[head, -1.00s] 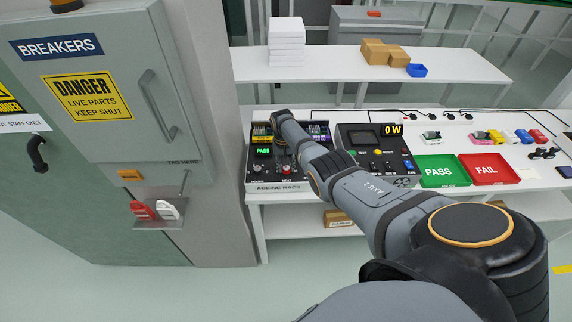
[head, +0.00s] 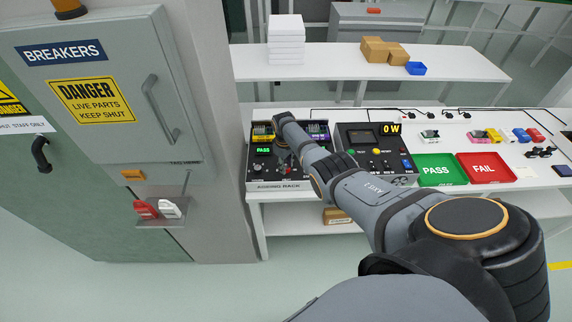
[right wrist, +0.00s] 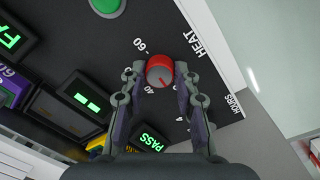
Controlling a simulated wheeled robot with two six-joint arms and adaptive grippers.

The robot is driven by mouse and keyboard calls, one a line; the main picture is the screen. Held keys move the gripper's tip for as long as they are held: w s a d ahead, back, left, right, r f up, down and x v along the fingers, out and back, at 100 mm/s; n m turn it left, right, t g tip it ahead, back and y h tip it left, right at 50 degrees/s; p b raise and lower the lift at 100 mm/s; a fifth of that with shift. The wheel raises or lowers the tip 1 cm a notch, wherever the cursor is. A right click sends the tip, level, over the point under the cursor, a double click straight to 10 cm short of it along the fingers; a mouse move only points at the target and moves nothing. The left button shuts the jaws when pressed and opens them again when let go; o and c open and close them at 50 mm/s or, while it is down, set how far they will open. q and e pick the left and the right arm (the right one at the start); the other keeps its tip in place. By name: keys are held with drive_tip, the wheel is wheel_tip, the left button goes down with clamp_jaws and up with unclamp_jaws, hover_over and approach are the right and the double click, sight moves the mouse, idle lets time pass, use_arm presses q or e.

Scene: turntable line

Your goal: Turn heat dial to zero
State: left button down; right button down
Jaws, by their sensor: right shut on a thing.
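The heat dial (right wrist: 160,75) is a round knob with a red rim and grey face, on a dark panel marked HEAT. Printed numbers, among them 60 and 40, stand around it. My right gripper (right wrist: 160,70) is shut on the dial, one finger on each side. A dark mark shows on the dial's face, but I cannot read its exact setting. In the head view my right gripper (head: 283,161) is over the ageing rack (head: 278,187), and my arm hides part of the rack. My left gripper is not in view.
A load box (head: 358,140) reading 0 W stands right of the rack. Green PASS (head: 437,183) and red FAIL (head: 490,182) trays lie further right. The breaker cabinet (head: 110,130) stands at the left. A green button (right wrist: 107,5) sits near the dial.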

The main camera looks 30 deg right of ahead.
drive_tip(key=shift+n, duration=0.6)
drive_tip(key=c, duration=1)
unclamp_jaws()
drive_tip(key=shift+r, duration=0.1)
drive_tip(key=r, duration=1.1)
drive_tip(key=shift+s+a+r, duration=0.15)
drive_tip(key=shift+a+r, duration=0.15)
drive_tip(key=shift+r, duration=0.1)
